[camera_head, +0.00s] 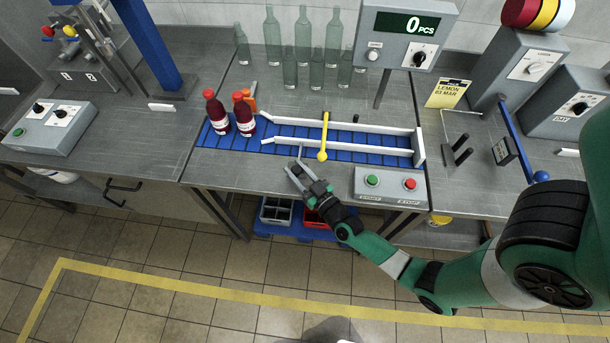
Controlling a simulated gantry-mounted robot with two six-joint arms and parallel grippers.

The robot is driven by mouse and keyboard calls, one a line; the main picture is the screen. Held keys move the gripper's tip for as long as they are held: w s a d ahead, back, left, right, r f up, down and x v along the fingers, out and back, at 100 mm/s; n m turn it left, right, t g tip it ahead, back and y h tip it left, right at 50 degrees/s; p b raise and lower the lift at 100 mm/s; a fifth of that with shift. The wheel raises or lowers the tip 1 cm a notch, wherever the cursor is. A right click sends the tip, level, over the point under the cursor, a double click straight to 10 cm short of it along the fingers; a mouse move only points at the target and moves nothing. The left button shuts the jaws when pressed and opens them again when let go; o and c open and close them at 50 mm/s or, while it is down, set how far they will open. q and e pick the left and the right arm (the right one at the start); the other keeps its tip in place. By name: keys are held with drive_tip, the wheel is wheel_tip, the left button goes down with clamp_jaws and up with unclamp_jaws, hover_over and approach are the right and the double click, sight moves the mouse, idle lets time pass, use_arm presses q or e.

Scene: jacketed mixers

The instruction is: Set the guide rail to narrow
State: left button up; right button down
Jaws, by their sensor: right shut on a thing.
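The guide rail shows as two long white rails over a blue conveyor (390,161); the near rail (350,150) and the far rail (350,125) lie roughly parallel, with flared left ends. A yellow lever (324,135) with a round yellow knob crosses the rails near their middle. My right gripper (296,165) is at the near rail's front side, left of the yellow knob and apart from it. It is shut on a thin grey piece by the near rail, which its fingers partly hide. My left gripper is not in view.
Two red bottles (216,112) stand on the conveyor's left end. A control box (390,186) with green and red buttons sits right of my gripper. Several clear bottles (302,40) and a counter display (408,30) stand behind. Crates (276,211) lie below the table.

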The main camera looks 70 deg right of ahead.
drive_tip(key=shift+f, duration=0.1)
drive_tip(key=c, duration=0.8)
unclamp_jaws()
drive_tip(key=shift+d, duration=0.1)
drive_tip(key=shift+o, duration=1.4)
drive_tip(key=shift+d, duration=0.15)
drive_tip(key=p+v, duration=0.3)
drive_tip(key=v, duration=0.8)
drive_tip(key=shift+s+a, duration=0.25)
drive_tip(key=shift+a, duration=0.05)
